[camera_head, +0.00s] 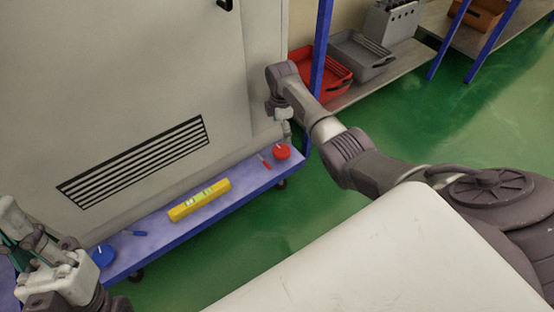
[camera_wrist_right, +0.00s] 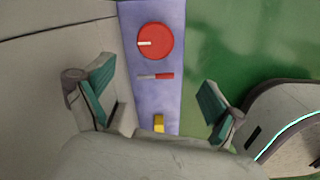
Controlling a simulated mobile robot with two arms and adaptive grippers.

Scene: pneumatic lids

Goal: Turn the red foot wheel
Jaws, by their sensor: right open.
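The red foot wheel (camera_head: 282,152) is a small round knob with a pale pointer mark. It sits at the right end of the low blue-purple platform (camera_head: 150,241). In the right wrist view the red wheel (camera_wrist_right: 155,41) lies beyond the fingertips, in the upper middle. My right gripper (camera_wrist_right: 155,95) is open and empty, with its green-padded fingers wide apart and not touching the wheel. In the head view my right gripper (camera_head: 284,122) hangs just above the wheel. My left gripper (camera_head: 42,250) is at the lower left; its fingers are not clear.
A red-and-grey marker strip (camera_head: 264,161) lies beside the wheel. A yellow spirit level (camera_head: 199,200) and a blue wheel (camera_head: 103,255) sit further left on the platform. A large grey cabinet (camera_head: 130,80) stands behind. Red (camera_head: 322,75) and grey bins (camera_head: 360,55) are on the shelf; a blue post (camera_head: 320,50) rises nearby.

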